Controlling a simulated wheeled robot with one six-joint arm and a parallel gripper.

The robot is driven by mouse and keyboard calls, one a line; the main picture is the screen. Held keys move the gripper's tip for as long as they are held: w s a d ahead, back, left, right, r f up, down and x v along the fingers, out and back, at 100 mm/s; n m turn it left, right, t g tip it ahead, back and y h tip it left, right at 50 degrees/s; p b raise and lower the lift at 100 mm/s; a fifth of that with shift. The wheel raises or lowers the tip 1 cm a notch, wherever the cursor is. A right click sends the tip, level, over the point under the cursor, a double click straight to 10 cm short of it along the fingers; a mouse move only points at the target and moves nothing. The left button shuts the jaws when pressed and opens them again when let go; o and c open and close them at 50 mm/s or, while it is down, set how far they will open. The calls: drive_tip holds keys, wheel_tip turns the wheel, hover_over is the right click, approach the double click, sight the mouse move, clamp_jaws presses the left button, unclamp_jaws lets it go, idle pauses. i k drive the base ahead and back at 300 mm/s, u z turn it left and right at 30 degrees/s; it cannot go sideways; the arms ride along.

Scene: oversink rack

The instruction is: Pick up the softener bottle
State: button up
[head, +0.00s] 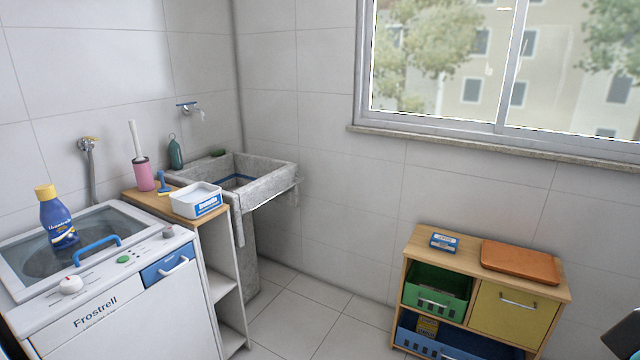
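The softener bottle (57,219) is blue with a yellow cap and a label on its front. It stands upright on the glass lid at the left side of the white washing machine (120,316). Nothing is holding it. A dark piece, seemingly part of my arm, shows at the lower right edge of the head view, far from the bottle. The fingers of my gripper are not seen.
A blue lid handle (97,246) arches beside the bottle. A narrow shelf (226,290) holds a white tub (196,200) and a pink brush holder (144,174). A stone sink (262,175) stands behind. A wooden cabinet (478,321) is at right; floor between is clear.

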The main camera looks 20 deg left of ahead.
sight(55, 218)
drive_tip(key=u, duration=0.35)
drive_tip(key=i, duration=1.25)
drive_tip(key=u, duration=1.5)
drive_tip(key=i, duration=0.95)
drive_tip(key=u, duration=1.3)
drive_tip(key=i, duration=0.65)
drive_tip(key=u, duration=0.3)
